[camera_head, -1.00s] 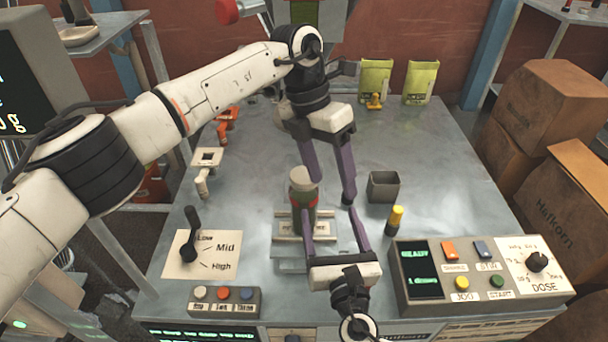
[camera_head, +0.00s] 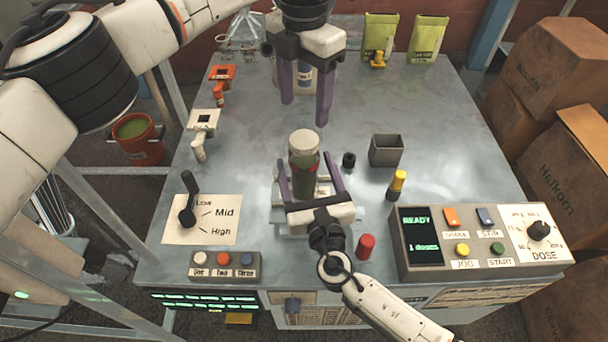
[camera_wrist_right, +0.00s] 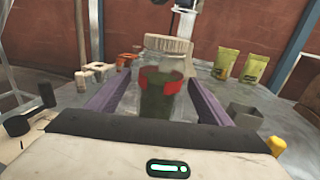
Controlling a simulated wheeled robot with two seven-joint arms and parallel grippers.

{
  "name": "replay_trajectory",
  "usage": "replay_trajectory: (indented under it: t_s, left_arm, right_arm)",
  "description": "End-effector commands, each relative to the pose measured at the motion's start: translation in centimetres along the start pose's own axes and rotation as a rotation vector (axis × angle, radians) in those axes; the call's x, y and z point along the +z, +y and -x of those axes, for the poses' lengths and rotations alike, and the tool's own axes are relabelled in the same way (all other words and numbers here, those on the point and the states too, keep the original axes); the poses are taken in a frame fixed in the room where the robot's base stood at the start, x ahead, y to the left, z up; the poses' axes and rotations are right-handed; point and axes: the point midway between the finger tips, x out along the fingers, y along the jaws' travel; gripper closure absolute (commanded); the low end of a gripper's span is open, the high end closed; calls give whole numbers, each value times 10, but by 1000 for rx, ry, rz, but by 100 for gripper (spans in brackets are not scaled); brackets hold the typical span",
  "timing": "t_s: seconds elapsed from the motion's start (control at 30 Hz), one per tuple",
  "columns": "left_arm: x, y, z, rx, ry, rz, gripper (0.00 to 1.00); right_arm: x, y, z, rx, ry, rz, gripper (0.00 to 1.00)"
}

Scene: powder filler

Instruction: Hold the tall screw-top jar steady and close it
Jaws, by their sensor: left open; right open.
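The tall jar (camera_head: 304,164) stands upright on a plate at the middle front of the table, with green contents and red marks. A pale lid (camera_wrist_right: 168,44) sits on its top in the right wrist view; I cannot tell how tightly. My right gripper (camera_head: 311,172) is open, its purple fingers on either side of the jar, with gaps showing beside it in the right wrist view. My left gripper (camera_head: 305,112) is open and empty, above and behind the jar, fingers pointing down.
A grey open box (camera_head: 386,150), a small black cap (camera_head: 348,160) and a yellow-topped bottle (camera_head: 397,184) stand right of the jar. A red cylinder (camera_head: 366,246) stands near the front edge. The dose control box (camera_head: 480,243) is at front right, a lever panel (camera_head: 202,219) at left.

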Motion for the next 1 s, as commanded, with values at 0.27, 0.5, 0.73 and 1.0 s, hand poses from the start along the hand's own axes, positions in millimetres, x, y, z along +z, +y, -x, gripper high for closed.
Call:
replay_trajectory:
  t_s: [0.27, 0.5, 0.73, 1.0]
  left_arm:
    - [0, 0, 0, -1, 0, 0, 38]
    - [0, 0, 0, -1, 0, 0, 38]
    - [0, 0, 0, -1, 0, 0, 38]
    - [0, 0, 0, -1, 0, 0, 38]
  right_arm:
    - [0, 0, -44, -1, 0, 1, 26]
    - [0, 0, -57, 0, 0, 0, 26]
    - [0, 0, -57, 0, 0, -1, 26]
    - [0, 0, -57, 0, 0, -1, 69]
